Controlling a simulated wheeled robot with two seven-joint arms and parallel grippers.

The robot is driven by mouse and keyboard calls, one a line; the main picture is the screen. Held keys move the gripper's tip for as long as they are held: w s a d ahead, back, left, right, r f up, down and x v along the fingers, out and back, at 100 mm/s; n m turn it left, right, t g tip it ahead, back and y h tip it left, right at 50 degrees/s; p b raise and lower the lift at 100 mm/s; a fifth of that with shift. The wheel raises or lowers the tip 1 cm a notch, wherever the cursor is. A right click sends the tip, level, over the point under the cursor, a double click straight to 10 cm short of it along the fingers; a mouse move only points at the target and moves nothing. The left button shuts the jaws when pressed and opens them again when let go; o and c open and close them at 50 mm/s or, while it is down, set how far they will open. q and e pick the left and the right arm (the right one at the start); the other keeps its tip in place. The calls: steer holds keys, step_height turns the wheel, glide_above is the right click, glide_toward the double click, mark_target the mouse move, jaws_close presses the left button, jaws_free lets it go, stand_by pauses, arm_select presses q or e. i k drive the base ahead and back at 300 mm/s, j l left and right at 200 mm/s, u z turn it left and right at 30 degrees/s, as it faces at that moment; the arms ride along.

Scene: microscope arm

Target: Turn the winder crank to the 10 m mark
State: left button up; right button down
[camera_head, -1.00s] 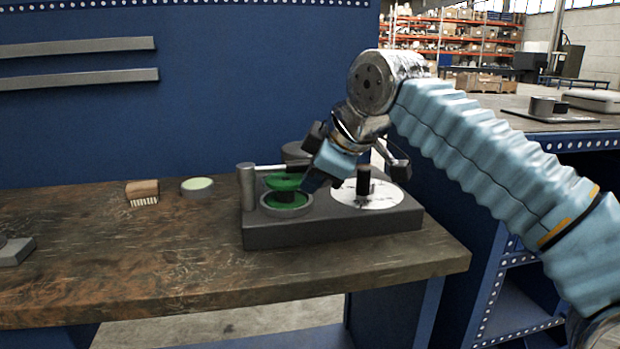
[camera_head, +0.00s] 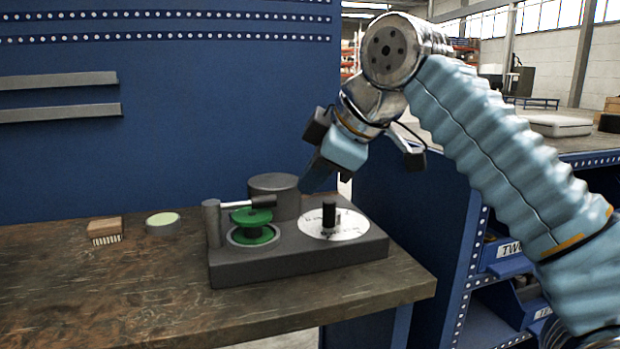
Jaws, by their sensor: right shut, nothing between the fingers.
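The winder (camera_head: 300,262) is a dark grey block near the right end of the workbench. On its left part are a green spool (camera_head: 252,233), a grey post (camera_head: 212,223) and a horizontal rod with a black end (camera_head: 262,202). On its right part is a white dial (camera_head: 350,226) with dark marks, too small to read, and an upright black knob (camera_head: 329,213). A grey cylinder (camera_head: 274,190) stands behind the spool. My right gripper (camera_head: 312,185) is shut and empty, above the winder, apart from the knob. My left gripper is not in view.
A wooden brush (camera_head: 105,229) and a round tin with a pale top (camera_head: 163,222) lie left of the winder. The front left of the bench (camera_head: 90,300) is clear. A blue back panel (camera_head: 180,130) stands behind. Another bench is at right.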

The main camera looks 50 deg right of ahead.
mark_target(331, 216)
steer(key=k, duration=1)
